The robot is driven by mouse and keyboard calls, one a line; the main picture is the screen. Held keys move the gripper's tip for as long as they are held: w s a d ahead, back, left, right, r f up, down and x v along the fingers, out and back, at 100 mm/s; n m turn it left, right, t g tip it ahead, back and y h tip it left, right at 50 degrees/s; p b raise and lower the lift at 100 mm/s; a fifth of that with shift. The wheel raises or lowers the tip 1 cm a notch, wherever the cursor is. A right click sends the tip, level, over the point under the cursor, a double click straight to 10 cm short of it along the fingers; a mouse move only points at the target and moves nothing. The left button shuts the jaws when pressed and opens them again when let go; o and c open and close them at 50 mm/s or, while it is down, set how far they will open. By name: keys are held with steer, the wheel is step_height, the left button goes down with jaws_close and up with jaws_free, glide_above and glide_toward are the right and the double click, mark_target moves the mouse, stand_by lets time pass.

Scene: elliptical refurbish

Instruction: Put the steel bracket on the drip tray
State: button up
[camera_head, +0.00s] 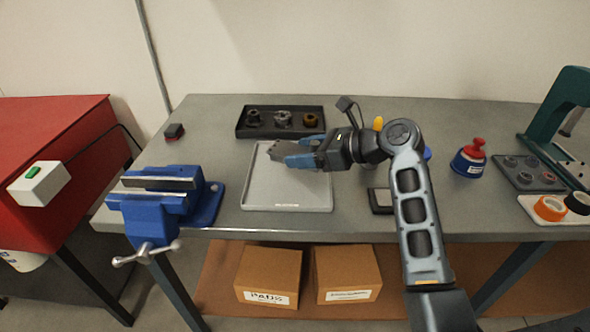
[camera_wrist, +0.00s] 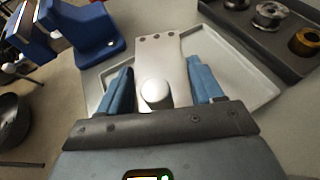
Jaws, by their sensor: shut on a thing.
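The steel bracket (camera_head: 276,150) is a flat grey plate, held out to the left by my gripper (camera_head: 291,154). In the wrist view the bracket (camera_wrist: 160,55) shows as a pale plate with several small holes near its far end, between the blue fingers of my gripper (camera_wrist: 161,85). A white rounded knob shows near its close end. The drip tray (camera_head: 285,192) is a light grey, shallow, rimmed tray lying on the bench. The bracket is over the tray's back part; the gap beneath it is hard to judge. The tray (camera_wrist: 240,88) also shows behind the bracket in the wrist view.
A blue vise (camera_head: 160,200) stands left of the tray. A black tray (camera_head: 281,131) with several round parts lies behind it. A dark-framed flat item (camera_head: 380,201) is to the right, partly behind my arm. A blue-and-red bottle (camera_head: 469,158) stands farther right.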

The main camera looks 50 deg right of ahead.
mark_target(296, 183)
steer(key=shift+w+a+f, duration=0.6)
steer(key=shift+w+a, duration=0.05)
steer(key=shift+w, duration=0.1)
steer(key=shift+f, duration=1.95)
steer(key=o, duration=1.6)
steer(key=shift+f, duration=0.1)
steer(key=shift+s, duration=0.1)
steer(key=v, duration=1.2)
